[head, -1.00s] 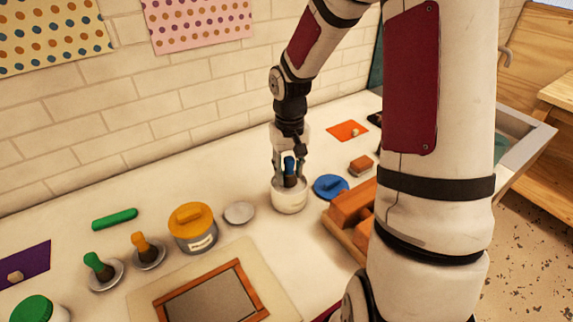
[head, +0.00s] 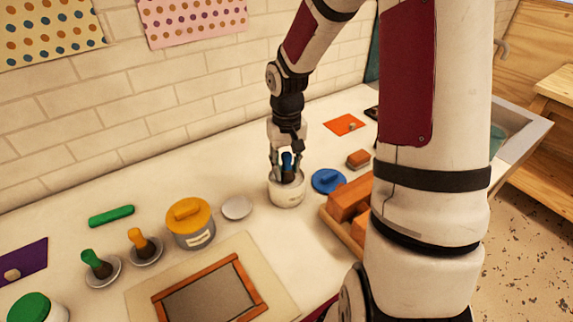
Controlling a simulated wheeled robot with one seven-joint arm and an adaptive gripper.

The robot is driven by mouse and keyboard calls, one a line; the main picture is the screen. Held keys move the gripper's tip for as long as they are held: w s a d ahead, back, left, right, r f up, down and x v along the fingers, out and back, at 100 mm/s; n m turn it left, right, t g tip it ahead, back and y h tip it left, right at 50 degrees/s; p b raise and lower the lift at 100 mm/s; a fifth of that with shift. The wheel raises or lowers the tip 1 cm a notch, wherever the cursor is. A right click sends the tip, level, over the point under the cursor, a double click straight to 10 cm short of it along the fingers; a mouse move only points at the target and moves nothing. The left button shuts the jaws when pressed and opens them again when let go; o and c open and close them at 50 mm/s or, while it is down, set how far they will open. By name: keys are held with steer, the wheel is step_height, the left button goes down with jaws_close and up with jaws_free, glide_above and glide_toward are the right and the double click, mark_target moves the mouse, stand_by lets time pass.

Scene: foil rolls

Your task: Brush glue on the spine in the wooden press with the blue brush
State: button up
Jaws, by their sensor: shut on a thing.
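The blue brush (head: 287,161) stands about upright with its lower end inside the white glue pot (head: 287,193). My gripper (head: 287,172) points down over the pot, shut on the brush's blue handle. The bristle tip is hidden inside the pot. A blue lid (head: 328,181) lies on the counter just right of the pot. Brown wooden blocks (head: 349,196) in a wooden holder (head: 341,234) stand right of the pot, partly behind my arm. They may be the press; I cannot make out a spine there.
A yellow-lidded pot (head: 190,227), an empty pale dish (head: 237,208), and green (head: 97,264) and yellow (head: 140,243) brushes in dishes stand left. A wood-framed panel (head: 240,276) lies on a board in front. A small brown block (head: 358,159) lies behind the blue lid.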

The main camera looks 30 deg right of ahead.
mark_target(286, 154)
steer(key=shift+f, duration=0.5)
stand_by(1.3)
steer(key=shift+r+p, duration=1.5)
steer(key=shift+r, duration=2.05)
